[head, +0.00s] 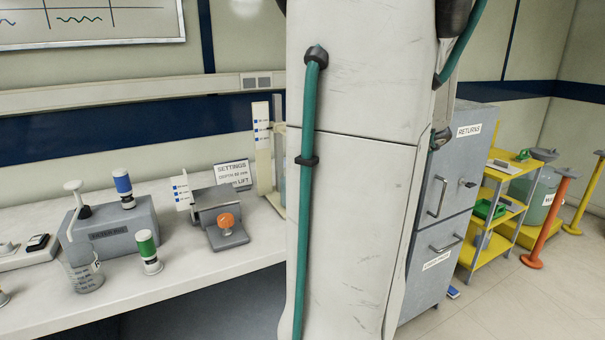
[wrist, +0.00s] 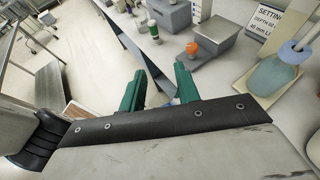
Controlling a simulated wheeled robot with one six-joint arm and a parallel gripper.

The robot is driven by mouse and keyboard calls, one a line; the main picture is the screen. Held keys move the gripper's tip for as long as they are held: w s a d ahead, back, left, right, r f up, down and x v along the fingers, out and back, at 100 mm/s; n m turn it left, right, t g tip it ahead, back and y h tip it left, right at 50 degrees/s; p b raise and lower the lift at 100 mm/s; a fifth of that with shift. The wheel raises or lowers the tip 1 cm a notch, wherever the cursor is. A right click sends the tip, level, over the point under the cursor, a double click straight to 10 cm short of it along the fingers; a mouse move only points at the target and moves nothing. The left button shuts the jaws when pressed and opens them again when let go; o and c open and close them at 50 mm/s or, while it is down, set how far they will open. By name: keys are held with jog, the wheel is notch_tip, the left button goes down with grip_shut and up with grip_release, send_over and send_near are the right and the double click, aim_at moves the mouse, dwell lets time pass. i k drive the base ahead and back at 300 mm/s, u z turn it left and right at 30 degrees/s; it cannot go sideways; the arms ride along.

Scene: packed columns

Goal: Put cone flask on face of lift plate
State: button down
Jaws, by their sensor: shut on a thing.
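A rounded vessel with blue liquid (wrist: 272,76) stands on a cream base at right. A graduated clear vessel (head: 86,278) stands at the bench's left; I cannot tell whether either is the cone flask.
A settings sign (head: 232,173) is behind the stand. A grey returns cabinet (head: 440,215) and a yellow shelf cart (head: 497,215) are at right.

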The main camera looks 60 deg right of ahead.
aim_at(216, 195)
jog(key=k, duration=0.65)
jog(key=u, duration=0.65)
jog(key=i, duration=1.2)
jog(key=z, duration=0.55)
jog(key=i, duration=0.8)
jog(key=z, duration=0.7)
